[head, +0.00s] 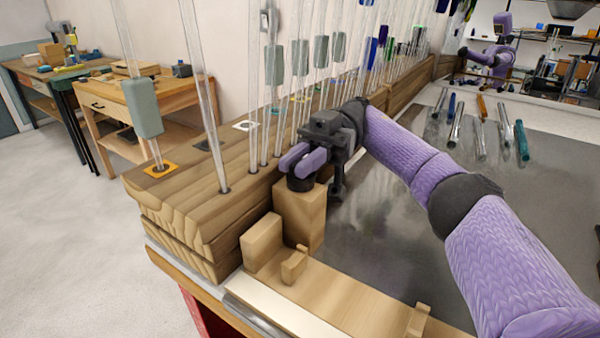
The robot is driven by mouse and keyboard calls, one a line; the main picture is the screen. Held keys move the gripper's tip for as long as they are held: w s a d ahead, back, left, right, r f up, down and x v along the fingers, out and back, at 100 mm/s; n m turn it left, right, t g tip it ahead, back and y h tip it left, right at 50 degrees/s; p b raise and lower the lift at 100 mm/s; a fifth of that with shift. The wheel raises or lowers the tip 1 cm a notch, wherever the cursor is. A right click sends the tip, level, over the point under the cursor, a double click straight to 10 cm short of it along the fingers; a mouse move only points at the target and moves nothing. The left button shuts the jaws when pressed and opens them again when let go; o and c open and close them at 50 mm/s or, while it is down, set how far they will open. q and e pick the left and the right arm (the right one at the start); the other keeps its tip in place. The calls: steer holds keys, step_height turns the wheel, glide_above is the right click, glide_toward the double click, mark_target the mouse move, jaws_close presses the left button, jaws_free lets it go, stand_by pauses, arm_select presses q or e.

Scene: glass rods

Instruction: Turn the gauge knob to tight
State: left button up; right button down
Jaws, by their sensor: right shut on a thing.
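A dark round gauge knob (301,183) sits on top of an upright wooden block (300,216). My right gripper (301,162), with purple fingers, reaches in from the right and is shut on the knob from above. The fingers cover the top of the knob, so any marking on it is hidden. My left gripper is not in view.
A thick wooden rack (190,200) with upright glass rods stands just left of the knob. A smaller block (262,242) and a wooden board (345,300) lie in front. Loose rods (480,130) lie on the grey tabletop (400,240), which is mostly clear.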

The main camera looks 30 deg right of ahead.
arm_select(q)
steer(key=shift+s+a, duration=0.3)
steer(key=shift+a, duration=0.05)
arm_select(e)
steer(key=c, duration=0.7)
jaws_free()
steer(key=shift+o, duration=0.3)
step_height(320, 180, up, 8)
steer(key=shift+r+p, duration=0.25)
steer(key=shift+p, duration=0.75)
steer(key=shift+r, duration=0.65)
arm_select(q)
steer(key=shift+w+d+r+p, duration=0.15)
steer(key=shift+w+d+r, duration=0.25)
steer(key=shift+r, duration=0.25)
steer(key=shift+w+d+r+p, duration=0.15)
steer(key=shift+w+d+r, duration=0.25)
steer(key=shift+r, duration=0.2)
arm_select(e)
steer(key=shift+r, duration=0.15)
